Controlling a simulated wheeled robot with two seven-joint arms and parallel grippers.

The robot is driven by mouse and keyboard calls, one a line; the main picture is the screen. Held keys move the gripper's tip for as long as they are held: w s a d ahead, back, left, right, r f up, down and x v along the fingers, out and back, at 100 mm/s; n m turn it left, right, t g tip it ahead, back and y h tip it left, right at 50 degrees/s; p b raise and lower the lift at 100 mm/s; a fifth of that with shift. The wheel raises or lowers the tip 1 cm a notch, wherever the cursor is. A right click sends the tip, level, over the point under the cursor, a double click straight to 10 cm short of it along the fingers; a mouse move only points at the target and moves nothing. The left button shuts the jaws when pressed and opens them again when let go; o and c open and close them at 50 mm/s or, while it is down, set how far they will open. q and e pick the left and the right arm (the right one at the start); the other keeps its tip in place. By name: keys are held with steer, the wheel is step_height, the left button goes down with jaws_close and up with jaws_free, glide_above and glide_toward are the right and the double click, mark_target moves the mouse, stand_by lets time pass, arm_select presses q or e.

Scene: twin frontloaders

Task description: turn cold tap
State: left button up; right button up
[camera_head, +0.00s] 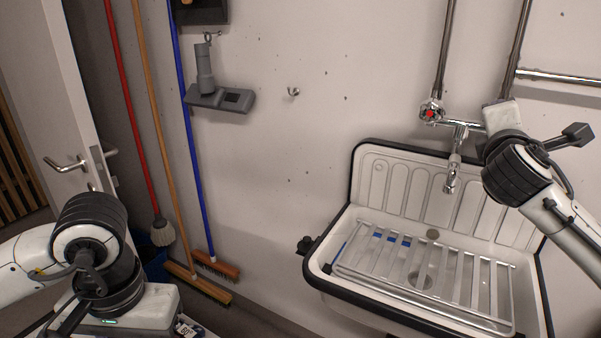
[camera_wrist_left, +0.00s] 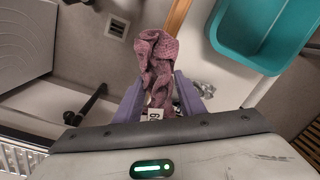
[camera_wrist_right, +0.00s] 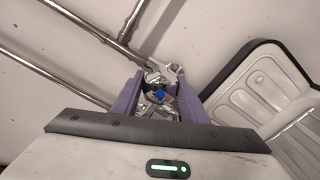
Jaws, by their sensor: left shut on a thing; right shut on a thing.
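The cold tap knob (camera_wrist_right: 159,95), chrome with a blue centre, sits between the fingers of my right gripper (camera_wrist_right: 157,103) in the right wrist view. That gripper is shut on the knob. In the head view my right gripper and wrist hide the cold knob at the right end of the tap fitting. The hot knob (camera_head: 431,112) with a red centre shows on the left end, and the spout (camera_head: 452,174) hangs over the sink. My left gripper (camera_wrist_left: 160,105) is shut on a purple cloth (camera_wrist_left: 156,62) with a white label.
A white sink (camera_head: 375,285) with a dark rim and a metal rack (camera_head: 462,296) lies below the tap. Chrome pipes (camera_head: 446,50) run up the wall. Brooms (camera_head: 186,125) lean at left near a door (camera_head: 45,110). A teal tub (camera_wrist_left: 262,35) shows in the left wrist view.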

steer(key=shift+f, duration=0.1)
stand_by(0.5)
steer(key=o, duration=1)
steer(key=shift+o, duration=0.2)
arm_select(q)
steer(key=shift+f+b, duration=0.9)
arm_select(e)
steer(key=v, duration=1.2)
arm_select(q)
steer(key=shift+s, duration=0.1)
arm_select(e)
steer(key=shift+s, duration=0.1)
